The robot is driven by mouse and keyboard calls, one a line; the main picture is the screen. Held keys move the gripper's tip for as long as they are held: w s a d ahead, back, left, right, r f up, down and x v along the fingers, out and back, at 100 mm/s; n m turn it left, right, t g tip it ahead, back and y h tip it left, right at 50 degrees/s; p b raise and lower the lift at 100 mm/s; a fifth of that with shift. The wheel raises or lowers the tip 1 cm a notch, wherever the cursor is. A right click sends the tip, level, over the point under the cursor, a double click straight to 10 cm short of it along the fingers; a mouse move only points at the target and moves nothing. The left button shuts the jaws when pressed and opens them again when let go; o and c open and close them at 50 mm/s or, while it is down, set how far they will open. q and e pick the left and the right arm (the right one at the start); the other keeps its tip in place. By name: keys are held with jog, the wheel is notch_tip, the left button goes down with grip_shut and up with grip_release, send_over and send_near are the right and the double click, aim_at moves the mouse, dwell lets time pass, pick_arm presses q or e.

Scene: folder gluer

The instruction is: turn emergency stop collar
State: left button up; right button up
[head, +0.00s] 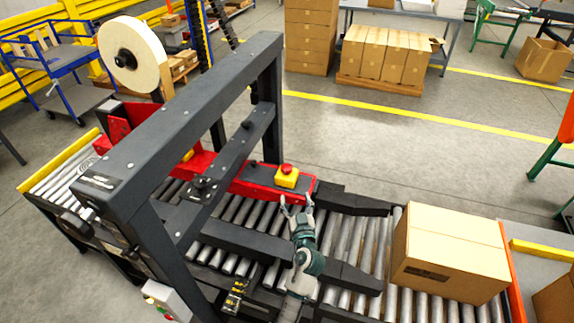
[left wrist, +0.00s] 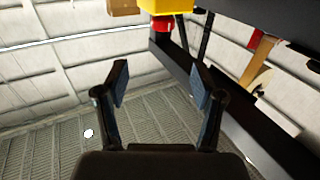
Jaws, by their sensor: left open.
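The emergency stop is a red round button (head: 287,169) on a yellow box (head: 286,179), fixed on the red-sided beam of the machine. Its collar is too small to tell apart from the button. My left gripper (head: 297,203) is open and empty, just below the yellow box in the head view, with a small gap between them. In the left wrist view the two fingers (left wrist: 161,83) are spread apart with nothing between them. The yellow box (left wrist: 165,6) and a red part (left wrist: 162,24) show at the top edge, beyond the fingertips. My right gripper is out of view.
A dark machine frame (head: 180,115) rises to the left of my gripper. A closed cardboard box (head: 450,250) sits on the rollers (head: 385,235) at right. A tape roll (head: 135,58) is mounted on top. A control box with buttons (head: 160,298) is at lower left.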

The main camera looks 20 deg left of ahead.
aim_at(288, 172)
pick_arm(q)
jog(key=x, duration=1.4)
jog(key=shift+w+a+f, duration=0.2)
jog(key=shift+a+f, duration=0.1)
jog(key=shift+a, duration=0.2)
jog(key=shift+w, duration=0.6)
jog(key=shift+r, duration=0.1)
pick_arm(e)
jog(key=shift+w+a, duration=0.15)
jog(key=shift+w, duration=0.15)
pick_arm(q)
jog(key=shift+a, duration=0.1)
jog(key=shift+c, duration=1.4)
jog(key=c, duration=0.9)
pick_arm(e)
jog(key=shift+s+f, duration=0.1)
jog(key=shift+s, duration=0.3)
